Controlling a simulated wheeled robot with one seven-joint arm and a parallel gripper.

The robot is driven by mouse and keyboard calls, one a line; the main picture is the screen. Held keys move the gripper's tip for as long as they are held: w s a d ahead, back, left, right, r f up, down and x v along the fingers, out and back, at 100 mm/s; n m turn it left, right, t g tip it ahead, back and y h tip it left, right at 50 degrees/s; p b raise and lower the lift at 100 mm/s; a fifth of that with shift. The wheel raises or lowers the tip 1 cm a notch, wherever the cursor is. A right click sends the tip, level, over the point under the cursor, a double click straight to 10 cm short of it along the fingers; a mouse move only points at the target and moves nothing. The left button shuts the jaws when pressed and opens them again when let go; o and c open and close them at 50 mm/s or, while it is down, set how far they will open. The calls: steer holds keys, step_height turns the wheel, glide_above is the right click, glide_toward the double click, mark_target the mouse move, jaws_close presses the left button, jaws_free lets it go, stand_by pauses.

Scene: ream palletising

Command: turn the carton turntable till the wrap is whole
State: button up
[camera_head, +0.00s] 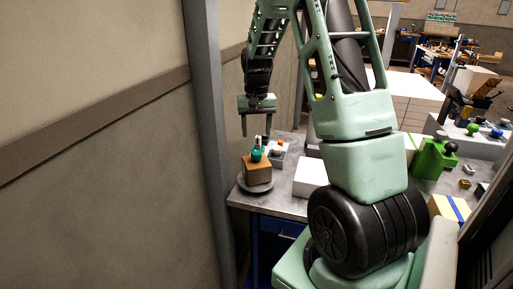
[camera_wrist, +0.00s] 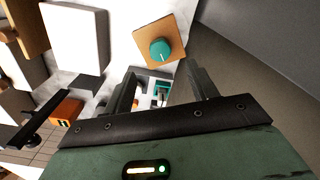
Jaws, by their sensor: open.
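A brown carton (camera_head: 257,171) sits on a round grey turntable (camera_head: 255,186) at the left end of the grey bench. A teal knob (camera_head: 256,155) stands on top of the carton. In the wrist view the carton (camera_wrist: 178,27) shows from above, with the teal knob (camera_wrist: 160,50) at its middle. I cannot make out any wrap on the carton. My gripper (camera_head: 257,131) is above the carton, pointing down, with its fingers apart and nothing between them. In the wrist view its fingertips (camera_wrist: 160,78) are a little off to one side of the knob and not touching it.
A small grey device (camera_head: 277,153) stands on the bench just behind the carton. A white block (camera_head: 310,177) lies to the right. A grey post (camera_head: 207,130) and the wall are close on the left. A green fixture (camera_head: 431,160) stands at the right.

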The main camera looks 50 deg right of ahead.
mark_target(256, 152)
step_height(256, 152, down, 8)
steer(key=shift+r+p, duration=0.1)
steer(key=shift+p, duration=0.35)
steer(key=shift+c, duration=0.4)
jaws_close()
steer(key=shift+m, duration=0.4)
steer(key=m, duration=0.3)
steer(key=shift+r+p, duration=0.1)
steer(key=shift+p, duration=0.2)
steer(key=shift+m+p, duration=0.45)
steer(key=shift+m, duration=1.55)
steer(key=shift+w, duration=0.1)
